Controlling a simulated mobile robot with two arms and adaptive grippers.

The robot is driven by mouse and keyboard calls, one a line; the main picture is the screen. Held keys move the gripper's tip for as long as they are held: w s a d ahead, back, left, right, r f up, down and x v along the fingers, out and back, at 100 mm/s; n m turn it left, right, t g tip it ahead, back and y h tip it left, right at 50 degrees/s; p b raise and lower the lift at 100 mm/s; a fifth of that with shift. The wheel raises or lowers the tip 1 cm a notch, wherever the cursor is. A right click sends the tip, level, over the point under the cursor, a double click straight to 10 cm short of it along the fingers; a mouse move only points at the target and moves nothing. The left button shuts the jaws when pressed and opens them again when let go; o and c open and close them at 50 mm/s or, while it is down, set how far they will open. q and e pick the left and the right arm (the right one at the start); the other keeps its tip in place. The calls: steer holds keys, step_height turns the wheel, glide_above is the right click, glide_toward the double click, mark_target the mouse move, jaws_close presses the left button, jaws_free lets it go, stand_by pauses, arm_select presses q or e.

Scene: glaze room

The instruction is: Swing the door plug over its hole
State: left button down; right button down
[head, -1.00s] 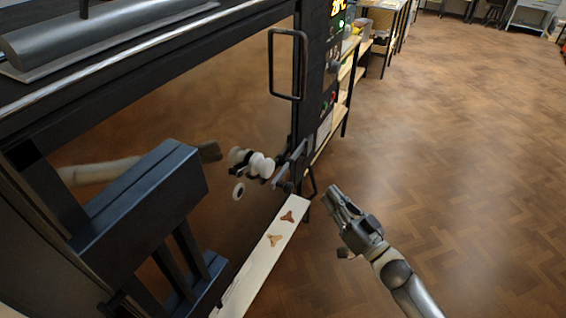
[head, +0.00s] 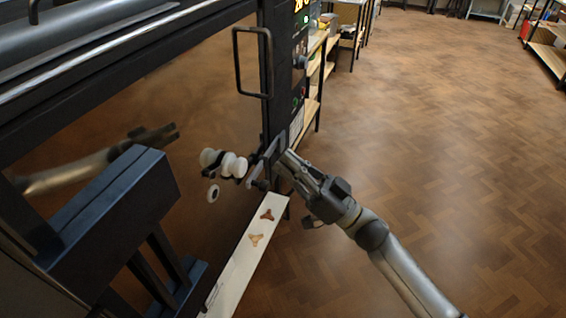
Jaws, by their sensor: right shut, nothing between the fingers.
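The door plug (head: 232,165), made of pale round discs on a dark mount, sits on the glossy brown kiln door (head: 165,90). Just below and left of it is a small white ring with a dark centre (head: 213,193), which looks like the hole; it is uncovered. My right gripper (head: 286,161) is shut and empty. Its tips are by the dark latch bracket at the door's right edge, right of the plug; I cannot tell whether they touch the bracket.
A black loop handle (head: 237,62) stands out above the plug. A white ledge (head: 243,262) with small tan and brown three-armed pieces runs below. A dark blue frame (head: 125,205) juts out at left. Shelves (head: 318,65) stand behind the kiln; the floor (head: 430,150) at right is clear.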

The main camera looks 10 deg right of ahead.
mark_target(230, 170)
steer(key=p+x, duration=0.3)
steer(key=x, duration=0.5)
steer(key=shift+s+a+f, duration=0.1)
steer(key=shift+a+f, duration=0.15)
steer(key=shift+f, duration=0.75)
steer(key=shift+a+f, duration=0.3)
steer(key=shift+f, duration=0.75)
